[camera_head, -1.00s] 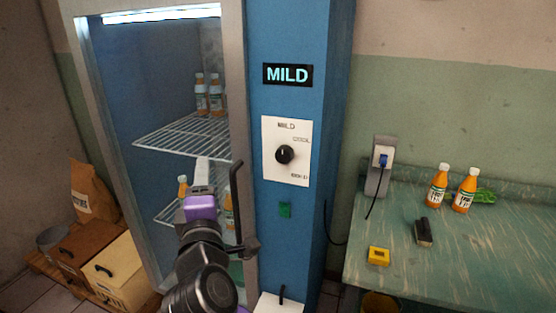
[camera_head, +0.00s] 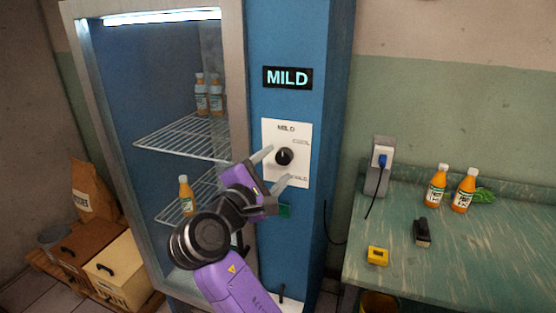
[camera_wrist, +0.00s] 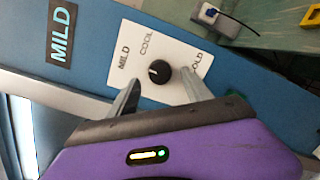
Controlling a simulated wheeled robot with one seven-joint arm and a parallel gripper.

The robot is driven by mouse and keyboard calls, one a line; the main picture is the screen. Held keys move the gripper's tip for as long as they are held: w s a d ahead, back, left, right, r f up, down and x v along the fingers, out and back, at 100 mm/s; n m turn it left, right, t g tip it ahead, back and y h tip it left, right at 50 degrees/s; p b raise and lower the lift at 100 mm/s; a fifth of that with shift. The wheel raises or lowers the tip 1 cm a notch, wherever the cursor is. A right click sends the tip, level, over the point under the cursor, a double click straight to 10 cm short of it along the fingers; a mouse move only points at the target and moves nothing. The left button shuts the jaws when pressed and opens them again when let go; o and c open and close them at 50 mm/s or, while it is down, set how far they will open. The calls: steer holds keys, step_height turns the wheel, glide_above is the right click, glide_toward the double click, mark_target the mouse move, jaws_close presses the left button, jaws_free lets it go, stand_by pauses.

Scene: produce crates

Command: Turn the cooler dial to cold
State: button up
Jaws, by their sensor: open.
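The cooler dial (camera_head: 284,156) is a round black knob on a white plate (camera_head: 272,130) on the blue cooler column. The plate is marked MILD at the top, COOL at the right and COLD at the lower right. The dial's white mark points up toward MILD. A display (camera_head: 288,77) above reads MILD. My gripper (camera_head: 270,166) is open and empty in front of the plate, its fingers to either side of the dial. In the wrist view the dial (camera_wrist: 159,72) shows between and just beyond the fingertips of my gripper (camera_wrist: 163,85). I cannot tell whether they touch the plate.
The glass cooler door (camera_head: 236,60) with bottles behind it is to the left. A green switch (camera_head: 285,210) sits below the plate. A green table (camera_head: 460,255) with two juice bottles, a brush (camera_head: 422,232) and a yellow item (camera_head: 378,256) is at the right.

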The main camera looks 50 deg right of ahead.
mark_target(284, 157)
steer(key=shift+x, duration=1.15)
jaws_close()
